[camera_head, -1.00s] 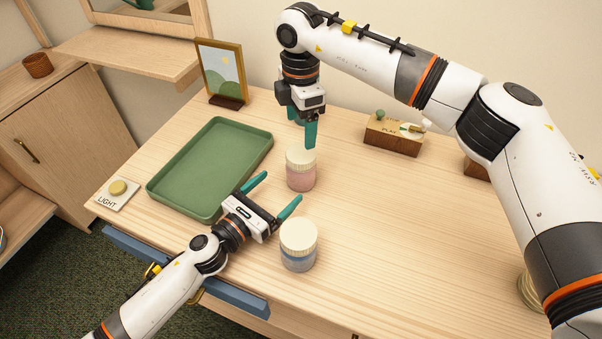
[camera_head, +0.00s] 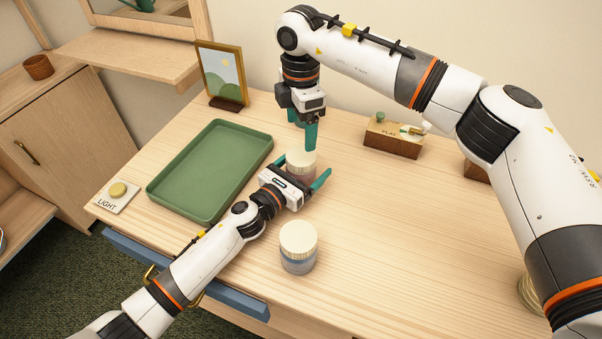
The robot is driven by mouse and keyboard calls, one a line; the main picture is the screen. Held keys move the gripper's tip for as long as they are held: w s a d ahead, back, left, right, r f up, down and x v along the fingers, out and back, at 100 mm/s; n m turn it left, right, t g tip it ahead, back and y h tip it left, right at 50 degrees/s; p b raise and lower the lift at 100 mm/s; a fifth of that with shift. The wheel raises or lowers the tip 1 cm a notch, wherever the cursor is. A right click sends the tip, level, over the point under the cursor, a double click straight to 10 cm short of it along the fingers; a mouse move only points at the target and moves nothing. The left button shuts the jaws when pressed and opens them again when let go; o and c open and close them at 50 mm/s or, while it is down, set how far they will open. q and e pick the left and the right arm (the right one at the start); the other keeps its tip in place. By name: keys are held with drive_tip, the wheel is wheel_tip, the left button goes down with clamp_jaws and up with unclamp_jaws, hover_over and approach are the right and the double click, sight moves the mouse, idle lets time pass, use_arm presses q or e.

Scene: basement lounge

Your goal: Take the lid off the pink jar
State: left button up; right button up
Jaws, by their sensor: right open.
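The pink jar (camera_head: 301,174) stands upright on the wooden table with its cream lid (camera_head: 299,160) on. My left gripper (camera_head: 302,168) is low at the jar's near side. Its fingers are spread, one to the right of the jar; the other is mostly hidden. I cannot tell whether they touch the jar. My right gripper (camera_head: 308,142) points down from above, open, with its fingertips at about the lid's far edge. The lid's far side is partly hidden by a finger.
A blue jar (camera_head: 298,262) with a cream lid (camera_head: 298,239) stands nearer the front. A green tray (camera_head: 160,188) lies to the left, close to my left arm. A picture frame (camera_head: 221,74), a wooden box (camera_head: 393,143) and a light button (camera_head: 118,190) are around. The table's right middle is clear.

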sight(301, 155)
use_arm(q)
drive_tip(key=c, duration=1.8)
clamp_jaws()
use_arm(e)
drive_tip(key=shift+n, duration=0.4)
drive_tip(key=n, duration=0.3)
drive_tip(key=shift+f+n, duration=0.1)
drive_tip(key=shift+n, duration=0.2)
drive_tip(key=shift+f, duration=3.9)
